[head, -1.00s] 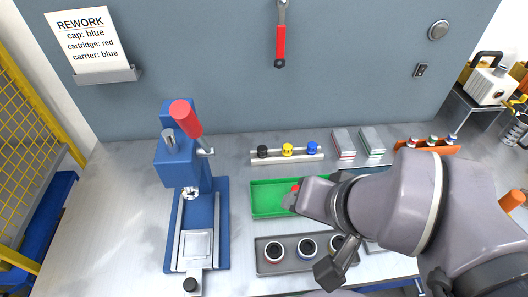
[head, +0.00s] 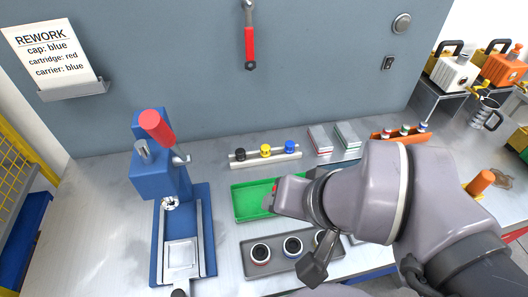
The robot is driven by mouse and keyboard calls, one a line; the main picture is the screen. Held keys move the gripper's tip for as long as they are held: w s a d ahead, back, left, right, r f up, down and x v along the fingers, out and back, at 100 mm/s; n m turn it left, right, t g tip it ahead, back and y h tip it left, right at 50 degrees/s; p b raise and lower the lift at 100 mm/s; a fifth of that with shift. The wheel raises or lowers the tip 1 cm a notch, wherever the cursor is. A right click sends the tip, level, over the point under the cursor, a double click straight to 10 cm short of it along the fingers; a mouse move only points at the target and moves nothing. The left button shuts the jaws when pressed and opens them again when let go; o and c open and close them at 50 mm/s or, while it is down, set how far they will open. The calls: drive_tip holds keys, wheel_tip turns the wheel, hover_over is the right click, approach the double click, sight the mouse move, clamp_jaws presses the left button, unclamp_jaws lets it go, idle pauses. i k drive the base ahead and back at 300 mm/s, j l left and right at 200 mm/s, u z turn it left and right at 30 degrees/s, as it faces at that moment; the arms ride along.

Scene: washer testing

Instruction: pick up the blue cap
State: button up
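The blue cap (head: 290,146) sits upright at the right end of a white rack (head: 265,159), beside a yellow cap (head: 265,150) and a black cap (head: 240,154). My arm reaches in from the right, its wrist over the right part of the green tray, in front of and below the rack. A dark angular part of my arm's end (head: 313,268) shows over the grey tray, apart from the blue cap. My fingertips cannot be made out, and their opening is not shown. Nothing touches the blue cap.
A blue press (head: 158,175) with a red handle stands at the left. The green tray (head: 240,212) and the grey tray (head: 252,275) with dark-centred round parts lie before the rack. Stacked plates (head: 347,135) and an orange rack (head: 398,136) stand right. A REWORK card (head: 48,55) reads "cap: blue".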

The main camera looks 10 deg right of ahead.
sight(289, 144)
drive_tip(key=l+z, duration=0.5)
drive_tip(key=i+l+z, duration=0.2)
drive_tip(key=l+z, duration=0.25)
